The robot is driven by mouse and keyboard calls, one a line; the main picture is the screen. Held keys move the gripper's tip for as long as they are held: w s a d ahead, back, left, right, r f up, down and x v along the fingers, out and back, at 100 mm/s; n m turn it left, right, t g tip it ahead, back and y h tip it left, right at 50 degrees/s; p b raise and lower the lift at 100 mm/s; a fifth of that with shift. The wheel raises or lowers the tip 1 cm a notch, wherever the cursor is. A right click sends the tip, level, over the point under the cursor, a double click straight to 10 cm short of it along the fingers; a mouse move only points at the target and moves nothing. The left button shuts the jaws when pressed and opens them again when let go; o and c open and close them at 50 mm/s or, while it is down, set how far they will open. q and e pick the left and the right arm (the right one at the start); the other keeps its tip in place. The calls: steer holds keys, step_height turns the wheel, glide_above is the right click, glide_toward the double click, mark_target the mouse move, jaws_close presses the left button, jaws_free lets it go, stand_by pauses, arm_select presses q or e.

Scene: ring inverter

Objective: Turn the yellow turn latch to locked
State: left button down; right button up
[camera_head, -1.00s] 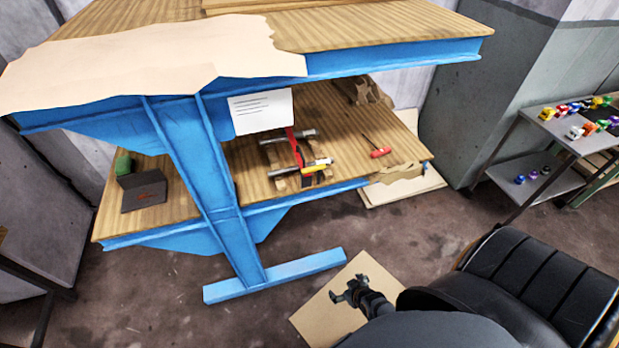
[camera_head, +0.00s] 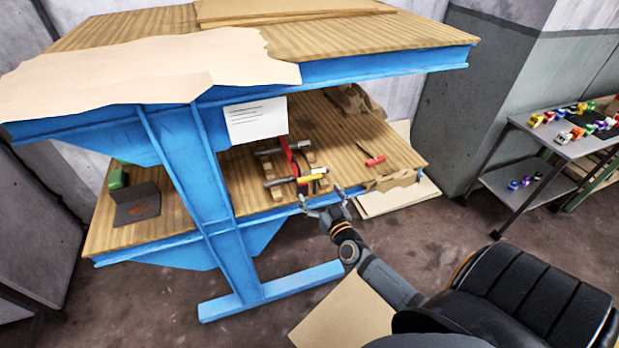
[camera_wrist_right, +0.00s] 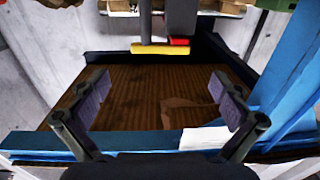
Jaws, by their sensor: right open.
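A small yellow bar, which looks like the turn latch (camera_head: 313,177), sits at the front of a red and metal assembly on the lower shelf. The same yellow bar (camera_wrist_right: 160,49) shows in the right wrist view, lying level across the picture near the top. Its exact turn position is hard to tell. My right gripper (camera_head: 321,204) is just in front of the shelf's front edge, below and to the right of the latch. It also shows in the right wrist view (camera_wrist_right: 160,95), with its fingers wide apart, empty and clear of the latch. My left gripper is out of view.
The latch assembly is under the blue workbench's upper top (camera_head: 380,62). A white sheet (camera_head: 256,119) hangs just left above it and a blue leg (camera_head: 190,165) stands left. A red-handled tool (camera_head: 374,160) lies to the right. A cart (camera_head: 540,150) stands far right.

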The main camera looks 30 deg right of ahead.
mark_target(310, 178)
steer(key=w, duration=0.2)
steer(key=w+d+b, duration=0.1)
steer(key=w, duration=0.4)
steer(key=shift+w+d+f, duration=0.1)
steer(key=shift+w+d, duration=0.1)
steer(key=shift+w, duration=0.15)
steer(key=shift+c, duration=0.3)
steer(key=c, duration=1.1)
steer(key=shift+o, duration=0.2)
steer(key=shift+r+m+h+p, duration=0.3)
steer(key=shift+h+p, duration=0.2)
steer(key=shift+p, duration=0.65)
steer(key=shift+w+f, duration=0.1)
steer(key=shift+f, duration=0.1)
steer(key=o, duration=1.1)
